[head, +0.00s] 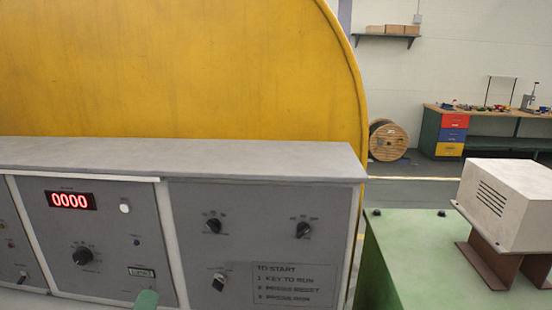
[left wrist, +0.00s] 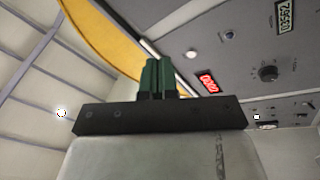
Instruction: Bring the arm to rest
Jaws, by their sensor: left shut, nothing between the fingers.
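My left gripper (head: 147,299) shows only as a green fingertip at the bottom edge of the head view, in front of the grey control panel (head: 110,215). In the left wrist view its two green fingers (left wrist: 157,76) are together, with nothing between them. The fingers appear apart from the panel face, which also shows in the left wrist view (left wrist: 235,75). The rest of the left arm is out of the head view. My right gripper is in neither view.
The panel carries a red display reading 0000 (head: 70,200), knobs and a key switch (head: 218,282). A large yellow guard (head: 180,70) rises behind it. A green machine base (head: 400,260) with a pale box (head: 510,205) stands at right. A cable reel (head: 388,141) and workbench (head: 490,112) are far back.

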